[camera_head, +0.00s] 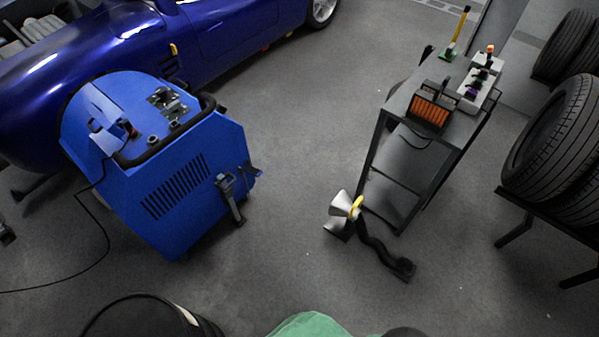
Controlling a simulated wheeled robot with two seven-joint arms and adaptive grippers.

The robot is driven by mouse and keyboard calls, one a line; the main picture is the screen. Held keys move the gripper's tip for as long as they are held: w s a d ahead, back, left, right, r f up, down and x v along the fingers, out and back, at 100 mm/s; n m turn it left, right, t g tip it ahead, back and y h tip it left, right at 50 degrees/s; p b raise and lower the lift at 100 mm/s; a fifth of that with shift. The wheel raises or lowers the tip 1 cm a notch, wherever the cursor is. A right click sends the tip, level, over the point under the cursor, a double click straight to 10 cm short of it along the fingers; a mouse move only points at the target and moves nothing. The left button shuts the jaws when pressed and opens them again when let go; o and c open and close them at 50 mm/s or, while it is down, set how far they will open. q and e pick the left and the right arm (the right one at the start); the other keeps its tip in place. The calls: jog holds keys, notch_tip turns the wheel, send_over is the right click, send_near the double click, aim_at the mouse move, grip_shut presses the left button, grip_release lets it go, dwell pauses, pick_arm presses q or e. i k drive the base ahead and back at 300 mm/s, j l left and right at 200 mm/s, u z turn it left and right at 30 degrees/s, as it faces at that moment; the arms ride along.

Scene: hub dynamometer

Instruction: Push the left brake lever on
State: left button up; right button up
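A blue cabinet-like machine (170,185) stands at the left, close to a blue car. Two black lever-like parts stick out from its right side: a longer one (230,198) hangs downward, and a shorter one (254,170) lies behind it to the right. I cannot tell for certain whether either is the left brake lever, or whether it is on or off. Neither of my grippers can be made out in the head view.
A grey cart (407,152) carries an orange-fronted device (430,112). A silver funnel-like piece with a black hose (378,245) lies by its foot. A tyre rack (545,225) is at right. A cable (106,235) trails left. The middle floor is clear.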

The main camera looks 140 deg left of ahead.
aim_at(248, 170)
jog(key=j+u, duration=0.1)
jog(key=u, duration=4.1)
jog(key=j+u, duration=0.15)
jog(key=u, duration=0.8)
jog(key=i+l+z, duration=0.1)
jog(key=i+l, duration=0.2)
jog(key=i+l+z, duration=0.15)
jog(key=i, duration=0.35)
jog(key=i+l+z, duration=0.1)
jog(key=i+l, duration=0.25)
jog(key=i, duration=0.05)
